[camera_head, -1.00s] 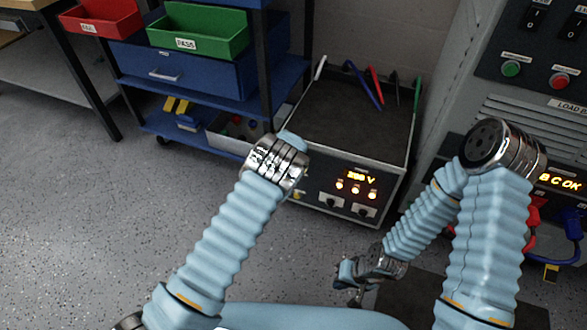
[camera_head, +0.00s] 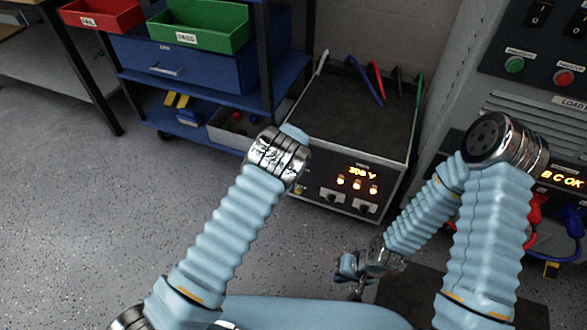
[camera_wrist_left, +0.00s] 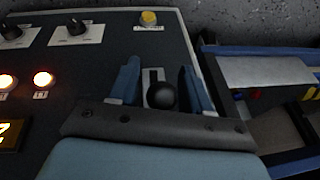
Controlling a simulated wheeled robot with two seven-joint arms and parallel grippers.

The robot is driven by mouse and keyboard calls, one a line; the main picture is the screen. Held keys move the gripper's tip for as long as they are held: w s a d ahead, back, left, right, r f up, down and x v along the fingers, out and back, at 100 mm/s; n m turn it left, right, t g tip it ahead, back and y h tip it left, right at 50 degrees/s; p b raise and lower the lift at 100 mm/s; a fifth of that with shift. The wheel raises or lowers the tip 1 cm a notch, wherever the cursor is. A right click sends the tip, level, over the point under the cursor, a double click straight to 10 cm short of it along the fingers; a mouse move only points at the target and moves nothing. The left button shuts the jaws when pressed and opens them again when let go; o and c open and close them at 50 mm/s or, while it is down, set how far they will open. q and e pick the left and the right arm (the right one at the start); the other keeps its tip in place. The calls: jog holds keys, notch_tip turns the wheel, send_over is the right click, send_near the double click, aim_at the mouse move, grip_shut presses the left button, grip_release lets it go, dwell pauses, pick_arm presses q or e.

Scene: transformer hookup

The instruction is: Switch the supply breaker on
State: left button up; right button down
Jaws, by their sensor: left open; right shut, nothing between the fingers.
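The supply unit (camera_head: 352,110) is a grey box with a dark front panel, a lit display and several glowing lamps. In the left wrist view, a black ball-ended lever (camera_wrist_left: 162,95) sits at a slotted light plate (camera_wrist_left: 152,76) on this panel; it looks like the breaker handle. My left gripper (camera_wrist_left: 158,72) is open, one blue finger on each side of the lever; contact cannot be told. In the head view my left arm hides this gripper and the lever. My right gripper (camera_head: 351,272) is shut and empty, low in front of the unit.
A yellow button (camera_wrist_left: 148,18) and rotary switches (camera_wrist_left: 75,27) share the panel. Coloured leads (camera_head: 376,80) stand at the unit's back. A blue cart (camera_head: 205,110) is at left, a grey cabinet (camera_head: 460,90) at right. The floor at left is clear.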

pick_arm(q)
jog(key=v, duration=1.3)
jog(key=shift+r, duration=0.25)
jog(key=shift+s, duration=0.1)
jog(key=s+a+f+n+g+h, duration=0.1)
jog(key=s+a+f+n, duration=0.1)
jog(key=s+a+f, duration=0.45)
jog(key=s+a+f+n+g, duration=0.2)
jog(key=s+a+f, duration=0.1)
jog(key=s+f, duration=0.55)
jog(key=s+d+r+n+h, duration=0.1)
jog(key=s+d+n+h, duration=0.1)
jog(key=s, duration=1.4)
jog(key=shift+s+d+r+n+h, duration=0.25)
jog(key=shift+d+n+h, duration=0.15)
jog(key=shift+d+h, duration=0.4)
